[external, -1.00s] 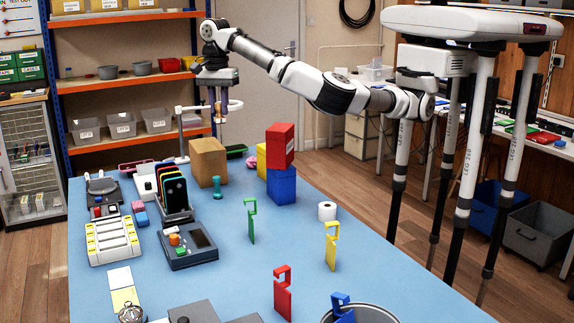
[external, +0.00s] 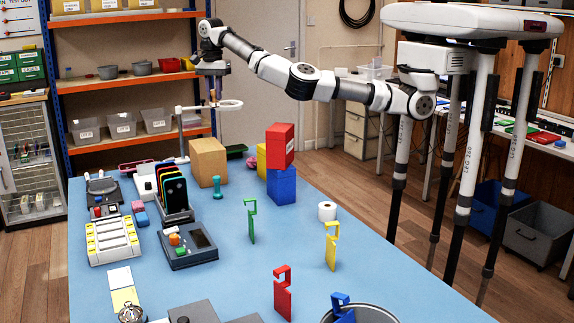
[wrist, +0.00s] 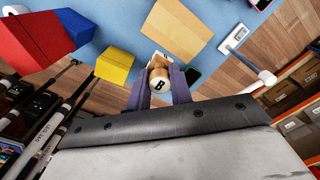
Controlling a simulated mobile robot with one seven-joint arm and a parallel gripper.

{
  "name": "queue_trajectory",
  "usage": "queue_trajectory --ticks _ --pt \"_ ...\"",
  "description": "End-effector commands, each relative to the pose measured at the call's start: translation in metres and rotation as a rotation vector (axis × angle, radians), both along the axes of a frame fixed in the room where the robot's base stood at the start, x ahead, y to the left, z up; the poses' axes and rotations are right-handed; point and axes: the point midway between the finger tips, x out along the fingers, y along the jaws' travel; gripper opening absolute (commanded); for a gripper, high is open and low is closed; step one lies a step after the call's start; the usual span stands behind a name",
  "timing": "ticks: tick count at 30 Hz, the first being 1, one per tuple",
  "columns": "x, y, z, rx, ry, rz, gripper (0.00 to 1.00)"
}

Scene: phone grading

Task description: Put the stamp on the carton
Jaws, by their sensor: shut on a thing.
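My gripper (external: 213,92) is raised at the far end of the table, behind and above the brown carton (external: 208,160). The stamp is apart from the carton.
A white ring on a stand (external: 208,107) rises close to my gripper. A red box on a blue box (external: 282,187) and a yellow block (external: 261,156) stand right of the carton. A teal dumbbell-shaped thing (external: 217,188) stands in front of it. A phone rack (external: 174,198) is to its left.

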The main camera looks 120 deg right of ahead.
Motion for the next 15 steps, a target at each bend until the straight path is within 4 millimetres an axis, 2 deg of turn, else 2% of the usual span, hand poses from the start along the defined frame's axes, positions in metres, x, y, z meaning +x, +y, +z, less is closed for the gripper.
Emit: queue_trajectory --ticks 1,6,10,15 --pt "0.000 0.000 -0.017 0.000 0.006 -0.004 0.00" --pt "0.000 0.001 -0.058 -0.001 0.004 -0.001 0.00" --pt "0.000 0.001 -0.080 0.001 -0.001 0.000 0.00" --pt "0.000 0.000 -0.093 0.000 -0.001 0.000 0.00"
